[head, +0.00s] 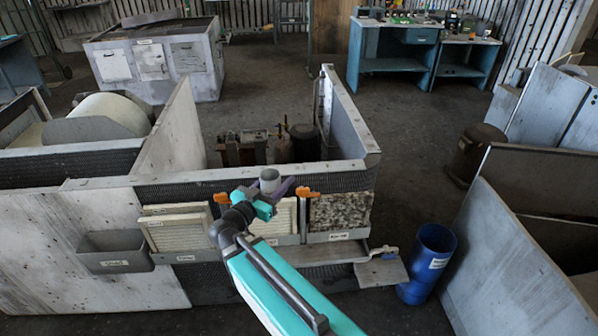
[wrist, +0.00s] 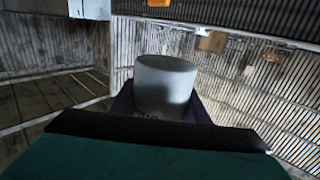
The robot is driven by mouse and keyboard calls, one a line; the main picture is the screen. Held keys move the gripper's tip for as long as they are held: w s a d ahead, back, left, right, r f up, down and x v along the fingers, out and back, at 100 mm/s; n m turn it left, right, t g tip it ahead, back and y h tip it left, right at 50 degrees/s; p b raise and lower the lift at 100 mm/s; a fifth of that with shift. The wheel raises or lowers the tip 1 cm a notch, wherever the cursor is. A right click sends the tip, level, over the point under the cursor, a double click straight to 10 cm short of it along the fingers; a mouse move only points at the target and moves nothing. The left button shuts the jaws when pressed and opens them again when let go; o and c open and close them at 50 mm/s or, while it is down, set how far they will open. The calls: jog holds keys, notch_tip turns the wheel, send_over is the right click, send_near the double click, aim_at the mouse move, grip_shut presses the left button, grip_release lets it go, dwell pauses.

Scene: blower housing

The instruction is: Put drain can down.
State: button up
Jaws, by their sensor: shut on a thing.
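The drain can (head: 270,178) is a small grey cylinder held up in front of the housing. My gripper (head: 268,191), with purple fingers, is shut around it. In the wrist view the can (wrist: 166,84) stands between the purple fingers, its closed-looking pale end toward the top of the picture. Part of a dark label shows at its lower edge, mostly hidden by my gripper. The can appears just in front of or above the top edge of the filter slots; the exact gap cannot be told.
Pale pleated filters (head: 178,232) and a dirty filter (head: 340,211) stand in slots with orange clips (head: 308,192). A grey bin (head: 113,251) hangs at left. A small shelf (head: 381,272) juts out at right, beside a blue bin (head: 428,262). Slanted panels (head: 515,265) stand farther right.

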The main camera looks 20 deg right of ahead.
aim_at(263, 190)
jog(key=shift+t, duration=0.3)
jog(key=v, duration=0.3)
jog(key=w+v, duration=0.1)
jog(key=v, duration=0.1)
jog(key=shift+s+a+r, duration=0.2)
jog(key=shift+a, duration=0.4)
